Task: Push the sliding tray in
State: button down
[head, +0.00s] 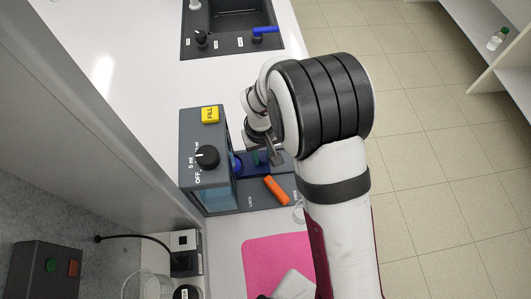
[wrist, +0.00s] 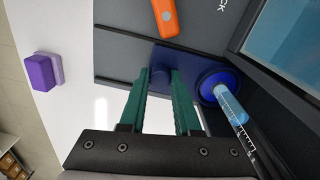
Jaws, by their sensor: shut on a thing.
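The sliding tray (wrist: 185,62) is a dark blue plate on the grey base of the rig, partly covered by my fingers in the wrist view. In the head view the tray (head: 263,156) shows beside the rig's housing (head: 205,150), largely hidden by my arm. My gripper (wrist: 160,78) has green fingers, shut on a dark blue upright knob (wrist: 159,84) on the tray. In the head view my gripper (head: 265,156) is above the tray. A round blue holder (wrist: 216,83) with a clear graduated tube (wrist: 233,108) stands close beside the fingers, against the housing side.
An orange lever (head: 277,189) lies on the base near the LOCK lettering. The housing carries a black dial (head: 207,156) and a yellow FILL button (head: 210,115). A pink mat (head: 275,262) lies in front. A purple block (wrist: 41,71) sits on the white counter.

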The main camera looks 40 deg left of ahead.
jog(key=c, duration=0.6)
grip_release()
jog(key=shift+r, duration=0.1)
notch_tip(320, 180, up, 16)
jog(key=shift+s+a, duration=0.1)
